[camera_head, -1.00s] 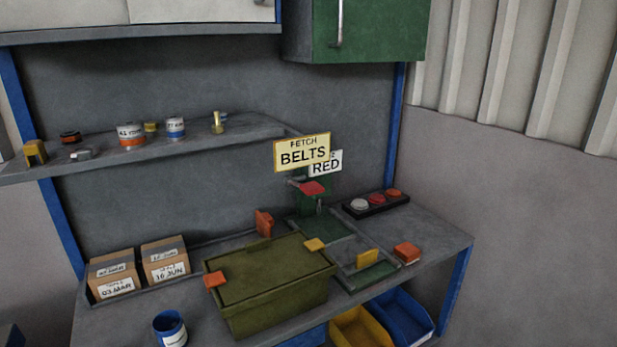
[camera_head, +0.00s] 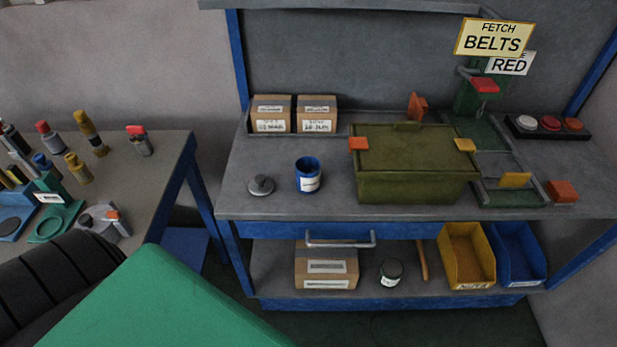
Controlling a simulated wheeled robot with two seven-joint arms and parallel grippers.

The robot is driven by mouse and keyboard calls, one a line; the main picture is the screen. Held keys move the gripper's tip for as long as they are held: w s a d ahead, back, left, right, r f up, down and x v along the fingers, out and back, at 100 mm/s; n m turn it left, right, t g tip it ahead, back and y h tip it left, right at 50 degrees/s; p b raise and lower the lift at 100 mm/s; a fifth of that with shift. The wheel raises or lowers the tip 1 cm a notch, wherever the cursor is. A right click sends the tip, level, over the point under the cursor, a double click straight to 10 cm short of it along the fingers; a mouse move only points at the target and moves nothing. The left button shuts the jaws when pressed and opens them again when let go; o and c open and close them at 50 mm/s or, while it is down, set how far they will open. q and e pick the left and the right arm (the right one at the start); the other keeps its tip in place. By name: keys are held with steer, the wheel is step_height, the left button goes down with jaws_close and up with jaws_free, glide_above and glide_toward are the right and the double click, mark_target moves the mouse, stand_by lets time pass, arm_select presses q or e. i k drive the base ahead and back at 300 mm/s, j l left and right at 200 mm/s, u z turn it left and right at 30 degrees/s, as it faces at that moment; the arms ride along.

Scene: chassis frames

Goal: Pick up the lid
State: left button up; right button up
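A small round grey lid with a knob on top (camera_head: 261,185) lies on the workbench top (camera_head: 330,205), near its front left. It stands just left of an open blue can (camera_head: 308,176) with a white label, apart from it. An olive-green box (camera_head: 415,165) with a closed-looking top and orange and yellow corner pieces stands further right on the same bench. Neither of my grippers is in view.
Two cardboard boxes (camera_head: 271,114) stand at the back left of the bench. A shelf below holds a carton (camera_head: 326,265), a jar (camera_head: 390,272) and yellow (camera_head: 466,257) and blue bins. A cluttered side table (camera_head: 150,180) is at left. A large green surface (camera_head: 160,305) fills the lower left.

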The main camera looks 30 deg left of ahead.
mark_target(261, 185)
steer(key=u, duration=1.35)
